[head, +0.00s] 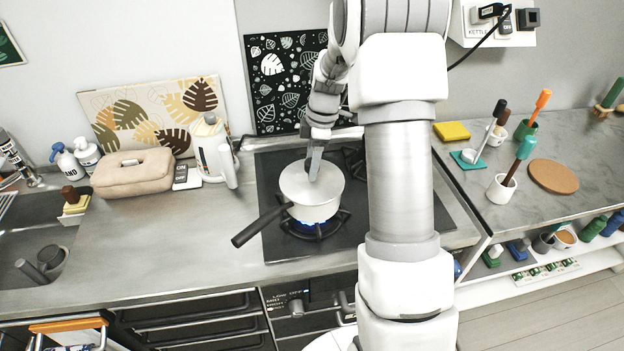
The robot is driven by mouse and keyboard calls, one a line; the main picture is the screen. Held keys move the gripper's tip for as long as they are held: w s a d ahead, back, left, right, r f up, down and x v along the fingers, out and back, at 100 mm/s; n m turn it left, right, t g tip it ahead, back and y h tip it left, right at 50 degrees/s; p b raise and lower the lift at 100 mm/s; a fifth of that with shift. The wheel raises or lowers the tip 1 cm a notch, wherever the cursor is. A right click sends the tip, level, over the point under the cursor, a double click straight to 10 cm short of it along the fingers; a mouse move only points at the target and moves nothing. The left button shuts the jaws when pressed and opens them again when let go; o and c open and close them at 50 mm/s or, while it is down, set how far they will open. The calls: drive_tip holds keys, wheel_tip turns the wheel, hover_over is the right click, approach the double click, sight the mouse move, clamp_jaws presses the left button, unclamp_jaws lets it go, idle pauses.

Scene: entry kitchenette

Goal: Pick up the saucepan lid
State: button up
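A white saucepan (312,212) with a dark handle pointing to the lower left stands on the front burner of the stove, with a blue flame under it. Its pale, round lid (300,191) lies on top and looks level, covering the pan. My gripper (314,174) points down over the middle of the lid, at or just above where a knob would be. The fingers hide that spot. I see the gripper edge-on, so I cannot tell its opening or whether it touches the lid.
A white kettle (211,148) and a beige box (132,173) stand on the counter (190,226) to the left. A sink (35,235) is at the far left. Cups with brushes, a yellow sponge (451,131) and a cork mat (553,176) are on the right counter.

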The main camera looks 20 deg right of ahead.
clamp_jaws()
drive_tip(key=shift+r, duration=0.1)
idle(0.3)
